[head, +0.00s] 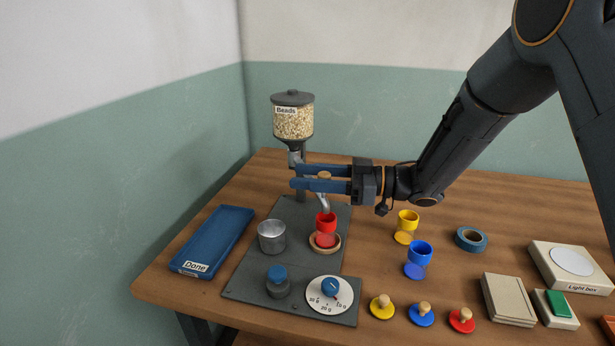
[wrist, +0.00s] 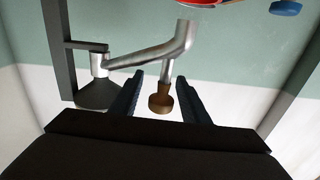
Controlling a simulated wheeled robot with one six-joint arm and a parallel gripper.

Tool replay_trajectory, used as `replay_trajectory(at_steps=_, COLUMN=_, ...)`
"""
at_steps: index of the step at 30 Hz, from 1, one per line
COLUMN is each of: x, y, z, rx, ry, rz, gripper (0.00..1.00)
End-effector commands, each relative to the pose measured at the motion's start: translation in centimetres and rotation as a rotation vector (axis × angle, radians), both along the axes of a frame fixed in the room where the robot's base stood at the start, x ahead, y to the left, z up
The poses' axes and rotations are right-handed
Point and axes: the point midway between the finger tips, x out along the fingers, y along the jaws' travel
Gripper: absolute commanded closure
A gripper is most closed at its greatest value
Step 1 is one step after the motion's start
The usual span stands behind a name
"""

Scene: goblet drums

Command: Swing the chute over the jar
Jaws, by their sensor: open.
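The metal chute (head: 324,201) hangs from the bead hopper's post and slants down to the right. Its outlet appears close above the red jar (head: 325,221), which stands on a round wooden base; exact alignment is unclear. The chute (wrist: 150,52) also shows in the wrist view, bent, with a brown wooden knob (wrist: 160,102) on a short stem. My gripper (head: 294,177) is open, its two blue fingers level, one on either side of the knob. In the wrist view, gaps show between the knob and both fingers (wrist: 161,78). Part of the chute is hidden behind the fingers in the head view.
The bead hopper (head: 293,118) stands behind my fingers. A metal cup (head: 272,236), a blue-topped weight (head: 278,281) and a dial (head: 330,294) share the grey plate. A blue "Done" tray (head: 213,240) lies left. Yellow (head: 407,222) and blue (head: 420,254) goblets stand right.

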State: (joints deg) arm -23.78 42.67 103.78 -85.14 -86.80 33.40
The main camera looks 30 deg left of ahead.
Motion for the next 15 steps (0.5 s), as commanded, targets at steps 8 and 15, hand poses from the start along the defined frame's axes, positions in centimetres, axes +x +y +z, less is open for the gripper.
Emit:
replay_trajectory(at_steps=8, x=1.1, y=-2.8, z=-0.1, rx=0.0, ry=-0.001, rz=-0.004, gripper=0.58)
replay_trajectory(at_steps=15, x=2.1, y=-6.2, z=-0.1, rx=0.0, ry=0.0, rz=-0.001, gripper=0.58)
